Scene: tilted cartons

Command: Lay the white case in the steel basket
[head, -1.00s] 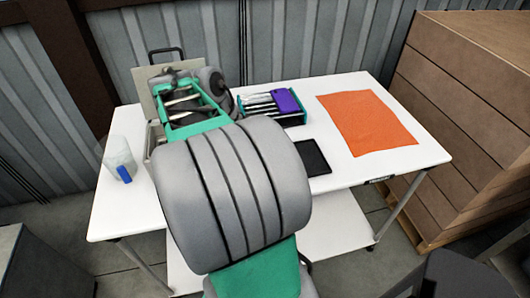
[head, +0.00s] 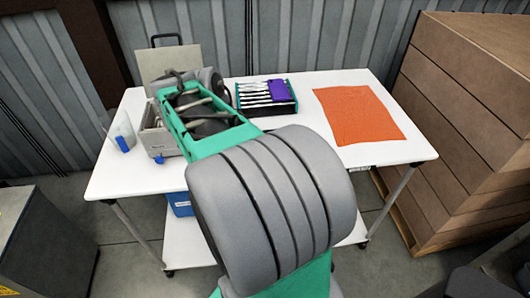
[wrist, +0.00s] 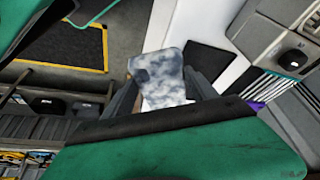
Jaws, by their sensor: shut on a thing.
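My gripper (wrist: 165,92) shows in the wrist view, with its dark fingers on either side of a mottled grey-white case (wrist: 157,75). It is shut on this case, which sticks out past the fingers. I cannot make out a steel basket for sure in either view. My arm covers the middle of the white table (head: 400,150) in the head view.
On the table stand a teal rack (head: 262,109) with several slim items and a purple piece, an orange cloth (head: 358,115), an open grey toolbox (head: 157,142) and a translucent container (head: 121,128). A black pad (wrist: 208,66) shows in the wrist view. Wooden crates (head: 455,140) stand right.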

